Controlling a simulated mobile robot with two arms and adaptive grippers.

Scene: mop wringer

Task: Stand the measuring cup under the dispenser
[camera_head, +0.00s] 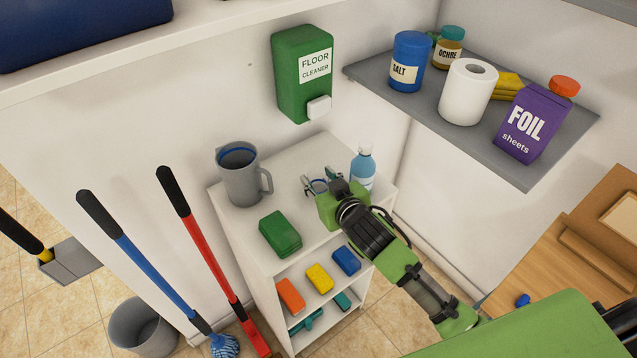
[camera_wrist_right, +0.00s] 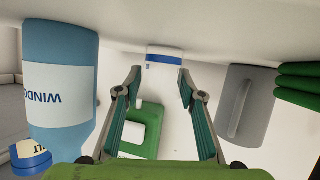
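The green floor-cleaner dispenser (camera_head: 303,73) hangs on the wall with a white spout (camera_head: 319,107); it shows upside down in the wrist view (camera_wrist_right: 148,117). A small white cup with a blue band (camera_wrist_right: 164,58), which seems to be the measuring cup, stands on the white cabinet top (camera_head: 300,165). In the head view only its blue rim partly shows between my fingers. My left gripper is out of view.
A blue spray bottle (camera_head: 362,167) stands close beside my right gripper. A grey jug (camera_head: 242,175) and green cloths (camera_head: 281,233) occupy the cabinet's left side. Sponges lie on the shelf below. A grey wall shelf (camera_head: 400,98) holds several containers at right.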

